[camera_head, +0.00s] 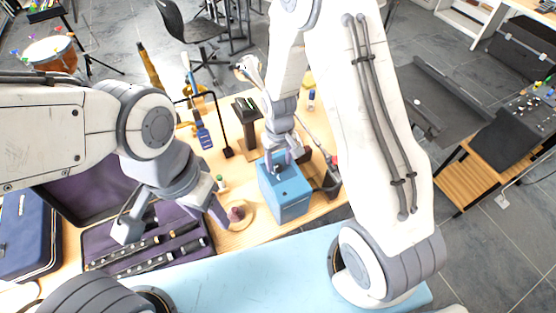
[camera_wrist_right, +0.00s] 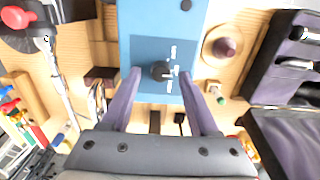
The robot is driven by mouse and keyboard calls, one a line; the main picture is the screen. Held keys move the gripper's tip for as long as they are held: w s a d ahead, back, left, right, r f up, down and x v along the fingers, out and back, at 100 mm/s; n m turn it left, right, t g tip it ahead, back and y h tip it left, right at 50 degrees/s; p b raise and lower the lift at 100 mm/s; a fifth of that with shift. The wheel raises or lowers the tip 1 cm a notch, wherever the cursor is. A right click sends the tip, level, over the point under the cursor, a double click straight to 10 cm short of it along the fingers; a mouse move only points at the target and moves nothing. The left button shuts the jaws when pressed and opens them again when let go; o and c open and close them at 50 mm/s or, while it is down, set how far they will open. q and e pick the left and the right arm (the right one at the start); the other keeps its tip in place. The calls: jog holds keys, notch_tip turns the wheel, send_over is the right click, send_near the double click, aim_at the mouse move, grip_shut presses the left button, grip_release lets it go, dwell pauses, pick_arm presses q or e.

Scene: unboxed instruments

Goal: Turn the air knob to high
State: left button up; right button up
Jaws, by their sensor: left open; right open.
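A blue box (camera_head: 287,196) stands on the wooden table in the head view. In the right wrist view its blue panel (camera_wrist_right: 143,52) carries a black air knob (camera_wrist_right: 160,71) with a few white marks beside it. My right gripper (camera_wrist_right: 161,74) is open, with one finger on each side of the knob; I cannot tell whether either touches it. In the head view the right gripper (camera_head: 284,160) is over the top of the box and partly hides the knob. My left gripper (camera_head: 172,222) is open and empty above the open instrument case.
An open purple-lined case (camera_head: 95,243) with dark instrument pieces lies left of the box. A round wooden piece with a dark red knob (camera_wrist_right: 226,47) sits close beside the box. A black stand (camera_head: 247,122) and other instruments lie behind it. A light blue surface (camera_head: 235,275) is in front.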

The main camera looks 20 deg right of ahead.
jog(key=shift+a+f, duration=0.1)
jog(key=shift+f, duration=0.35)
grip_shut()
jog(key=shift+m, duration=0.3)
jog(key=m, duration=0.5)
jog(key=shift+m+b, duration=0.3)
jog(key=shift+b, duration=0.1)
jog(key=m, duration=0.5)
jog(key=shift+m, duration=0.3)
